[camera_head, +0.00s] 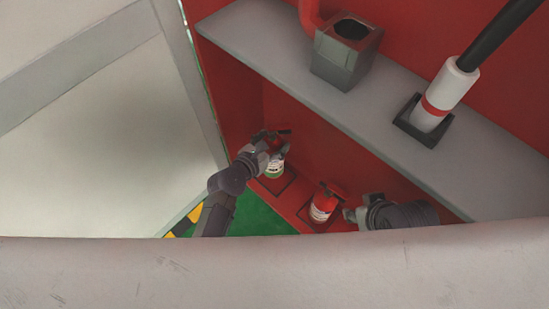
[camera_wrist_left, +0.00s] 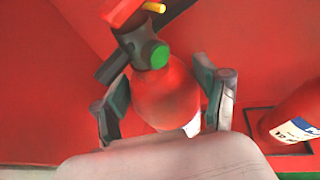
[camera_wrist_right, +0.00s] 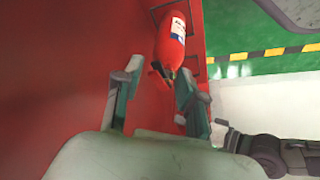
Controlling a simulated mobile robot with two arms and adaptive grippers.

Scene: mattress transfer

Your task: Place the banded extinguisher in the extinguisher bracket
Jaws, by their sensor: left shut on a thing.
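My left gripper (camera_head: 262,147) is shut on the banded extinguisher (camera_head: 275,170), a red one with a green-and-white band. In the left wrist view the banded extinguisher (camera_wrist_left: 165,92) fills the space between the fingers (camera_wrist_left: 165,95), its dark valve with a green disc towards me. It is over or in the left extinguisher bracket (camera_head: 272,188), a dark square frame on the low red ledge. I cannot tell whether it rests on the bottom. My right gripper (camera_wrist_right: 157,80) is open and empty, near the other extinguisher.
A second red extinguisher (camera_head: 322,203) with a white label stands in a neighbouring square frame, close to the right. A grey shelf (camera_head: 400,150) above holds a grey box (camera_head: 345,55) and a white-and-red cylinder (camera_head: 445,92). A pale panel (camera_head: 100,130) is at left.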

